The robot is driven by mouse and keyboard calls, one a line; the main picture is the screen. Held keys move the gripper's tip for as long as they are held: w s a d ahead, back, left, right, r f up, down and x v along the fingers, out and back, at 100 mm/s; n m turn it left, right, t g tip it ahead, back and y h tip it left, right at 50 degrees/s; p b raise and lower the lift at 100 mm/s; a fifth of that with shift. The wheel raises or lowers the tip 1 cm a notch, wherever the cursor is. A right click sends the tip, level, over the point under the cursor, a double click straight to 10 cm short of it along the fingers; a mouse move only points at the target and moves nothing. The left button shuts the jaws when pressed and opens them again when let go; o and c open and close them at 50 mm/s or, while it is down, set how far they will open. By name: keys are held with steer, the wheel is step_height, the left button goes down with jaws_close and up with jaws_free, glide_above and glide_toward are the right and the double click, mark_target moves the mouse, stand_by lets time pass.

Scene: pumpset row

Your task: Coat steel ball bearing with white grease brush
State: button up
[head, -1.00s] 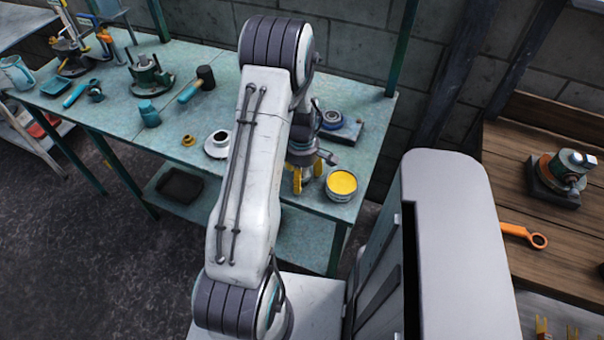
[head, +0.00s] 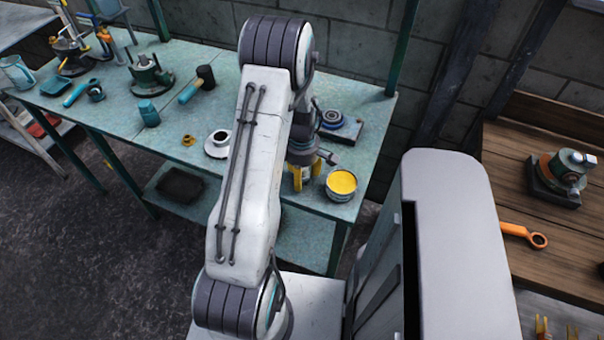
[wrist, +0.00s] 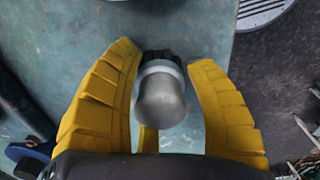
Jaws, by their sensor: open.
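The gripper (head: 305,178) is open above the right end of the green bench, just left of a tin of yellow grease (head: 341,184). In the wrist view, its yellow fingers (wrist: 168,105) stand either side of an upright, round-ended silvery piece (wrist: 161,98) with a pale collar and dark base. This may be the brush handle; no bristles show. The fingers look apart from it. A ring-shaped part (head: 332,117), likely the steel bearing, sits on a dark block behind my gripper. My arm hides part of the bench.
A wooden bench (head: 500,180) with an orange wrench (head: 524,236) is at right.

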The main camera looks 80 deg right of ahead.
steer(key=shift+r, duration=0.35)
stand_by(0.3)
steer(key=shift+r, duration=0.25)
steer(key=shift+o, duration=0.3)
steer(key=c, duration=1)
steer(key=shift+p, duration=0.3)
steer(key=shift+r+p, duration=1.9)
steer(key=shift+r, duration=1.1)
